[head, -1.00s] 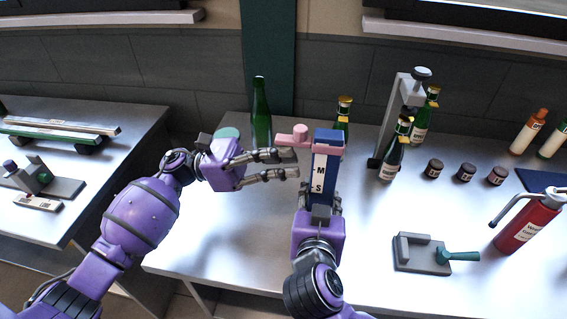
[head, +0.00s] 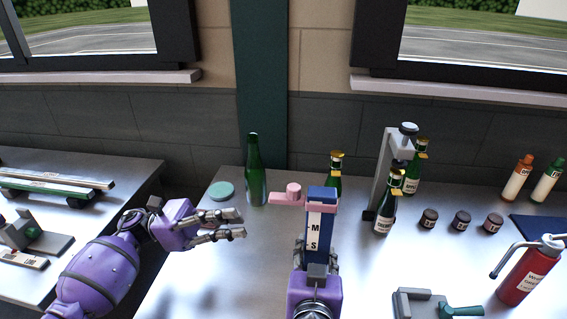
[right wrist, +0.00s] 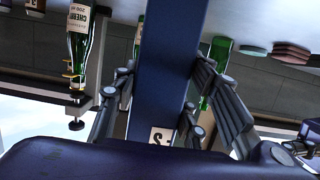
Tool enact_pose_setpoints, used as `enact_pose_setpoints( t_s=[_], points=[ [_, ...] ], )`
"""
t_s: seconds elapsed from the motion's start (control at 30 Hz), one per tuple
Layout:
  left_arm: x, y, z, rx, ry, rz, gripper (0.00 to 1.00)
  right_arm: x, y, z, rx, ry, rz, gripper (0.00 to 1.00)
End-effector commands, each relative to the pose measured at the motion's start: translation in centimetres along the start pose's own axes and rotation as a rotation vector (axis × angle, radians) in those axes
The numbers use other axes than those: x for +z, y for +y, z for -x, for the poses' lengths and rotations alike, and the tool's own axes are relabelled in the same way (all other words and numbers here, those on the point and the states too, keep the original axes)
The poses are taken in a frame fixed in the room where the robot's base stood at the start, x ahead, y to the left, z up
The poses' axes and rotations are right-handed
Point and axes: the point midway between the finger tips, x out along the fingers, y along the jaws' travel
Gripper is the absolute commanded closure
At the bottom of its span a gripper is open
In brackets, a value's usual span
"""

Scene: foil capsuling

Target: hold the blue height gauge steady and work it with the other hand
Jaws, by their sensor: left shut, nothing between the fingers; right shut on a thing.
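The blue height gauge (head: 322,205) is upright in the middle of the head view, with a white scale lettered M and S and a pink arm with a knob (head: 292,194) sticking out to the left at its top. My right gripper (head: 318,250) is shut on the gauge below the scale. In the right wrist view the fingers lie on both sides of the blue post (right wrist: 165,70). The gauge's lower end is hidden, so I cannot tell if it touches the table. My left gripper (head: 241,224) is shut and empty, left of the gauge and apart from it.
A green bottle (head: 255,172) and a teal disc (head: 221,190) stand behind my left gripper. Gold-topped bottles, a grey stand (head: 390,170) and several small dark jars (head: 461,221) are right of the gauge. A red extinguisher (head: 525,272) and a grey fixture (head: 425,305) are at front right.

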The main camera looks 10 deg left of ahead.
Motion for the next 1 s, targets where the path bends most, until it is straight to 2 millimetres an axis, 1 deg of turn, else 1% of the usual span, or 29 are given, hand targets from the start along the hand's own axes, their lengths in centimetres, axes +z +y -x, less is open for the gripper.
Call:
enact_pose_setpoints(
  t_s=[0.1, 0.13, 0.27, 0.3, 0.57, 0.67, 0.77, 0.87, 1.0],
  points=[
    [-0.1, 0.0, 0.0, 0.0, 0.0, 0.001, 1.0, 0.2, 0.0, 0.0, 0.001, -0.004, 0.002, 1.0],
    [-0.1, 0.0, 0.0, 0.0, 0.0, 0.001, 1.0, 0.2, 0.0, 0.0, 0.001, -0.004, 0.002, 0.58],
    [-0.1, 0.0, 0.0, 0.0, 0.001, 0.001, 1.0, 0.1, 0.0, 0.0, 0.0, -0.003, 0.001, 0.41],
    [-0.1, 0.0, 0.0, 0.0, 0.001, 0.001, 1.0, 0.1, 0.0, 0.0, 0.0, -0.002, 0.001, 0.38],
    [-0.1, 0.0, 0.0, 0.0, 0.001, 0.001, 1.0, 0.0, 0.0, 0.0, 0.0, -0.001, 0.0, 0.38],
    [-0.1, 0.0, 0.0, 0.0, 0.001, 0.001, 1.0, 0.0, 0.0, 0.4, -0.001, 0.0, 0.0, 0.38],
    [-0.1, 0.0, 0.0, 0.0, 0.001, 0.001, 1.0, 0.1, 0.0, 1.6, -0.002, 0.0, 0.001, 0.38],
    [-0.1, 0.0, 0.0, 0.0, 0.001, 0.001, 1.0, 0.1, 0.0, 3.6, -0.003, -0.001, -0.001, 0.38],
    [-0.1, 0.0, 0.0, 0.0, 0.001, 0.001, 1.0, 0.1, 0.0, 6.7, -0.002, -0.002, 0.0, 0.38]
  ],
)
